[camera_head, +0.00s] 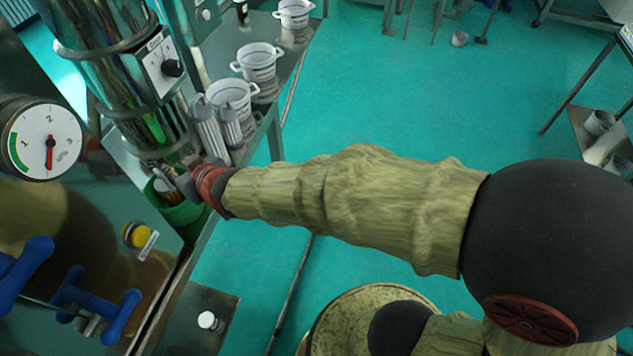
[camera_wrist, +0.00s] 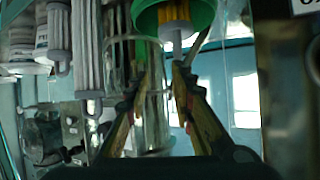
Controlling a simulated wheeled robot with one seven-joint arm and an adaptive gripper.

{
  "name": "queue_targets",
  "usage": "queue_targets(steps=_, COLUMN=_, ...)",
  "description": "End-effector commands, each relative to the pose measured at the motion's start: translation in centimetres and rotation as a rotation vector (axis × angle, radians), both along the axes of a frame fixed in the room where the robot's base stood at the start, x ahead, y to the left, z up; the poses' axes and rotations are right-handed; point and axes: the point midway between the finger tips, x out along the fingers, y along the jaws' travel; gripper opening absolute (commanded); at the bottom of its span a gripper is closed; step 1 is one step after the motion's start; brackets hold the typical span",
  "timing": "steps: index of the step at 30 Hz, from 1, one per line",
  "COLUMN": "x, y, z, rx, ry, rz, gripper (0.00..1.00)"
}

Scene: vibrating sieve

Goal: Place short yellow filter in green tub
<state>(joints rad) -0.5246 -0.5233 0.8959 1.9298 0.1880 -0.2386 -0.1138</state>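The green tub (camera_head: 187,218) stands at the edge of the metal bench, just below my gripper (camera_head: 170,176). The short yellow filter (camera_head: 163,187) is in the tub, with its top end showing at the mouth. In the wrist view the tub (camera_wrist: 205,14) is at the top. The yellow filter (camera_wrist: 175,12) is inside it, and its pale end sticks out toward my gripper. My gripper (camera_wrist: 162,68) is open, with its two fingers apart and nothing seen between them. The filter's end lies just beyond the fingertips. The lower part of the filter is hidden by the tub.
Grey filters (camera_head: 211,128) stand beside white tubs (camera_head: 233,95) on the bench behind my gripper. The steel sieve machine (camera_head: 110,70) rises close by on the left. A pressure gauge (camera_head: 43,140) and blue handles (camera_head: 95,300) are nearer. Open floor lies to the right.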

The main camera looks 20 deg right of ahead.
Motion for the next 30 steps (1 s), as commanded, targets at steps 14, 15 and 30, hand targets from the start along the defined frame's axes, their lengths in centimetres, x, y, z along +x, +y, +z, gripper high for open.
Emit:
queue_targets(steps=14, x=-17.6, y=-24.5, z=7.6, rx=-0.144, ry=0.445, rz=-0.339, gripper=0.24)
queue_targets(steps=15, x=-19.3, y=-25.6, z=7.6, rx=-0.152, ry=0.474, rz=-0.363, gripper=0.24)
queue_targets(steps=30, x=-24.2, y=-28.0, z=7.2, rx=-0.17, ry=0.565, rz=-0.431, gripper=0.24)
